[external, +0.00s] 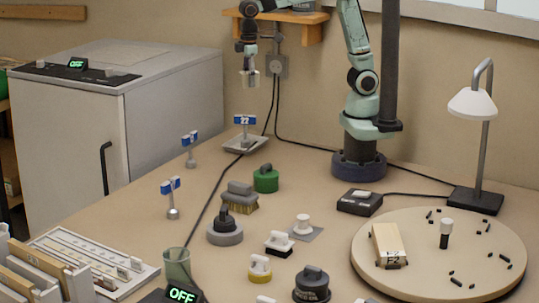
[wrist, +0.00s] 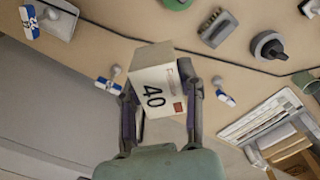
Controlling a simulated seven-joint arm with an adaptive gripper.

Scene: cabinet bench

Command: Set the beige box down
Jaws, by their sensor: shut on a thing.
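My gripper (external: 250,66) is shut on a pale beige box (external: 250,80), held in the air near the back wall, above the bench's far edge. In the wrist view my gripper (wrist: 160,105) has one finger on each side of the beige box (wrist: 157,88). The box carries a black number 40 and a small reddish-brown square, and it looks tilted in that view. The bench surface (external: 320,178) lies below and apart from it.
A small tray with a blue 22 sign (external: 243,143) and other blue-topped stands (external: 190,150) are at the back left. A green knob-topped piece (external: 265,179), a brush (external: 240,197) and a round board (external: 500,230) occupy the bench. Cables cross it; a grey cabinet (external: 170,110) stands left.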

